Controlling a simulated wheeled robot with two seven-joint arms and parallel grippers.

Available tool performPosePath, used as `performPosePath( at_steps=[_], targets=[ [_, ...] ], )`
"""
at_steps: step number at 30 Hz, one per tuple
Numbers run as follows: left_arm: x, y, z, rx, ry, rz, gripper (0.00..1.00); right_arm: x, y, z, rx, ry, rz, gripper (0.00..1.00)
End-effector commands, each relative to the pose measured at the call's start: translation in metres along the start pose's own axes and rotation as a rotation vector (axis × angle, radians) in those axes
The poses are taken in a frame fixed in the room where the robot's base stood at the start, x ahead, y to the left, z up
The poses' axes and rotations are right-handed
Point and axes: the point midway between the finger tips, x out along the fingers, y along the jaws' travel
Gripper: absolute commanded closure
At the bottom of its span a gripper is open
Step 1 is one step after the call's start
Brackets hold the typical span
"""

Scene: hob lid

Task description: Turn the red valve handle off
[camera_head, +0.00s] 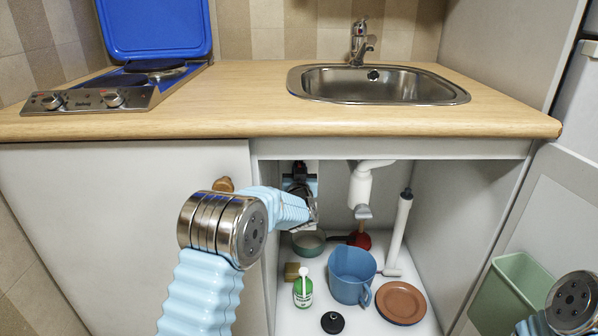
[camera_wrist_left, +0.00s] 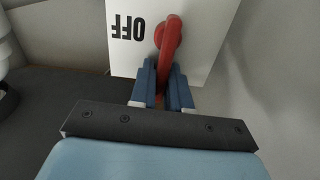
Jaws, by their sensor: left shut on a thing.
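The red valve handle (camera_wrist_left: 169,45) shows in the left wrist view, in front of a white plate (camera_wrist_left: 205,45). Black letters reading OFF (camera_wrist_left: 127,30) stand upside down on the plate, left of the handle. My left gripper (camera_wrist_left: 164,80) is shut on the handle's lower end, with its blue fingers on either side. In the head view my left arm reaches into the open cabinet under the counter, and the left gripper (camera_head: 299,182) is at the back wall. The handle is mostly hidden there. My right gripper is out of view; only part of my right arm shows at lower right.
A white drain pipe (camera_head: 364,188) hangs right of my left gripper. A green bin (camera_head: 510,293) is at right.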

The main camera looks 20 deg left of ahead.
Motion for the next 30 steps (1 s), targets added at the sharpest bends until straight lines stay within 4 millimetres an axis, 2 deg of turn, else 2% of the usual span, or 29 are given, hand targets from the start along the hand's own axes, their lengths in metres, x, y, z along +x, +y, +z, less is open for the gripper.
performPosePath(
  at_steps=[8,30],
  targets=[
    [0.0,0.007,-0.001,0.155,-0.001,0.002,1.0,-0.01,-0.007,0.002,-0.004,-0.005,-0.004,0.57],
    [-0.001,0.032,0.013,0.852,0.0,0.003,1.0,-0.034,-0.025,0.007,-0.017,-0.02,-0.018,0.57]
  ],
)
